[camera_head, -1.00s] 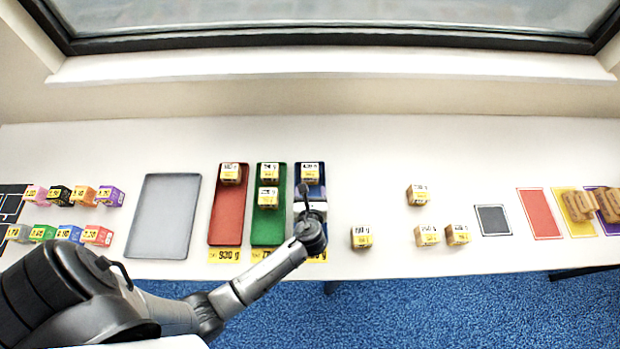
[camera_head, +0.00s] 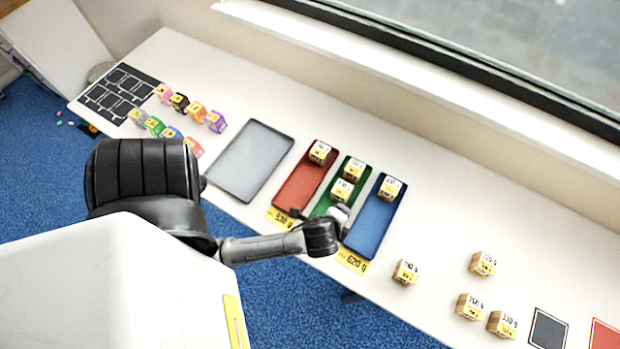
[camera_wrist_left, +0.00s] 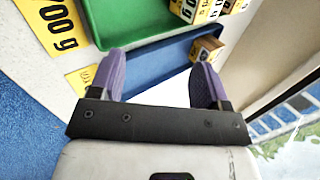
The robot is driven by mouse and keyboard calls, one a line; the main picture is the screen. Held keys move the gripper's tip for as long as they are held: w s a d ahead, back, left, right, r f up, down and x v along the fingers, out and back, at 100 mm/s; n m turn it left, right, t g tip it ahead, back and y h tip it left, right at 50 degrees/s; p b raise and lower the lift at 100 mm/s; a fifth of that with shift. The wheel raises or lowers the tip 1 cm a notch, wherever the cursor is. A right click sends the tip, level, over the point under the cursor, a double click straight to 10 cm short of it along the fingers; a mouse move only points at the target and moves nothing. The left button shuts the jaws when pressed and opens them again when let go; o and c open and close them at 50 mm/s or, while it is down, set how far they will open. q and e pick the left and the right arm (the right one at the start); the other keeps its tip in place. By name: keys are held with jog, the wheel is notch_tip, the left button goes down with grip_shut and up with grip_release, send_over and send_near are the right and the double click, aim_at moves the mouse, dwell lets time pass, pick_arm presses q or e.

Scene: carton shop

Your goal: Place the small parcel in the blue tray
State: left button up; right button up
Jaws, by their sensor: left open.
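The blue tray (camera_head: 371,222) has one small labelled parcel (camera_head: 391,188) at its far end; in the left wrist view that parcel (camera_wrist_left: 207,47) shows beyond the fingers. My left gripper (camera_head: 340,213) is over the near part of the green and blue trays, partly hidden by my wrist. In the left wrist view its purple fingers (camera_wrist_left: 160,80) are spread with nothing between them, above the blue tray (camera_wrist_left: 160,65). Several similar parcels stand loose on the table, one (camera_head: 405,271) right of the blue tray. Which one the task means, I cannot tell. My right gripper is out of view.
The green tray (camera_head: 322,207) holds two parcels and the red tray (camera_head: 297,187) one. An empty grey tray (camera_head: 250,160) and small coloured boxes lie further left. Yellow weight cards (camera_head: 352,262) lie before the trays. A dark mat (camera_head: 548,330) is at lower right.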

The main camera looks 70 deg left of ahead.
pick_arm(q)
jog(key=s+d+r+n+g+h, duration=0.1)
jog(key=s+d+r+n+h, duration=0.3)
jog(key=s+n, duration=0.4)
jog(key=shift+s+d+r+n+g+h, duration=0.2)
jog(key=shift+s+r+n+g+h, duration=0.15)
jog(key=shift+s+r+h, duration=0.35)
